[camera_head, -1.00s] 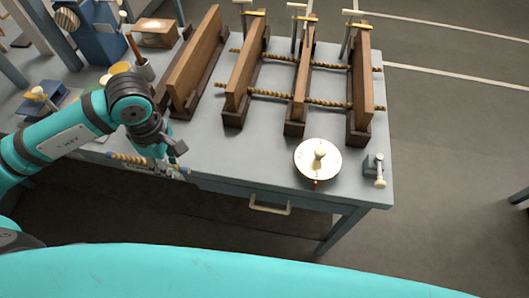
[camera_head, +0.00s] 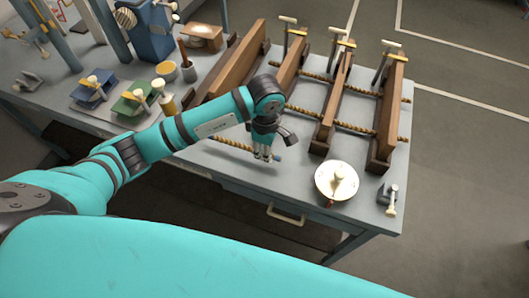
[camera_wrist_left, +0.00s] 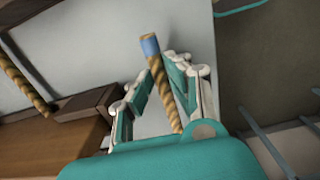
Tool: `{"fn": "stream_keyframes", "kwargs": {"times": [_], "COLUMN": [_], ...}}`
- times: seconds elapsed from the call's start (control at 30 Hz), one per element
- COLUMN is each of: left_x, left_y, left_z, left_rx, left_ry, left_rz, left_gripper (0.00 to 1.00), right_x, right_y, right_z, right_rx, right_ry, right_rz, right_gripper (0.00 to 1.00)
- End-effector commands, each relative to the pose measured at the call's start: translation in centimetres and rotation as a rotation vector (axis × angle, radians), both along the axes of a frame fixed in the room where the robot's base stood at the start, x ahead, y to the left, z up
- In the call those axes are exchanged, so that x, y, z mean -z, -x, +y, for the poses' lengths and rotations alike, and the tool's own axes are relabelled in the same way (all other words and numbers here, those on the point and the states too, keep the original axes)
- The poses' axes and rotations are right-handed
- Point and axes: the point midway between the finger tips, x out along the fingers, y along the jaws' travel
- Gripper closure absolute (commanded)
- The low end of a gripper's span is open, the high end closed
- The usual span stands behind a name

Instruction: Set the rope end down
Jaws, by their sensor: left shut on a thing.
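My left gripper (camera_head: 263,156) is shut on a twisted tan rope piece (camera_head: 232,148), just over the front part of the grey workbench (camera_head: 238,174). The rope's blue-tipped end (camera_head: 277,157) sticks out to the right of the fingers. In the left wrist view the rope (camera_wrist_left: 164,90) runs between the teal fingers (camera_wrist_left: 158,88), with its blue end (camera_wrist_left: 149,45) beyond the fingertips. I cannot tell whether the rope touches the bench top. My right gripper is not in view.
Upright wooden boards (camera_head: 329,108) in dark holders, crossed by long twisted ropes (camera_head: 352,127), stand behind and right of the gripper. A white round dial (camera_head: 337,181) and a small clamp (camera_head: 389,197) sit at the right front. Blue (camera_head: 93,91) and green (camera_head: 136,100) blocks lie left.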

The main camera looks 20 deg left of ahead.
Motion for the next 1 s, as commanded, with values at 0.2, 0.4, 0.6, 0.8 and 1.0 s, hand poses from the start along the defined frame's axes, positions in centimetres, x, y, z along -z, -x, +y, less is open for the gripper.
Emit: {"fn": "stream_keyframes", "kwargs": {"times": [0.2, 0.4, 0.6, 0.8, 1.0], "left_x": [2.8, 3.2, 3.5, 3.4, 3.3], "left_y": [0.3, 0.2, 0.2, 0.2, 0.3], "left_z": [0.2, 0.2, 0.3, 0.3, 0.3], "left_rx": [-0.002, -0.001, -0.001, -0.001, -0.001], "left_ry": [-0.003, -0.003, -0.003, -0.003, -0.003], "left_rz": [0.008, 0.005, 0.005, 0.005, 0.005], "left_gripper": [1.00, 1.00, 0.82, 0.61, 0.61], "right_x": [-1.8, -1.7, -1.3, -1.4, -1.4], "right_y": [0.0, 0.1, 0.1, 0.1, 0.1], "right_z": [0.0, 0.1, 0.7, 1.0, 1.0], "right_rx": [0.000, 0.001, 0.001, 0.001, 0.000], "right_ry": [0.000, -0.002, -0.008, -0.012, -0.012], "right_rz": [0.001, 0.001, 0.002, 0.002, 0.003], "right_gripper": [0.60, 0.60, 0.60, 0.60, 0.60]}}
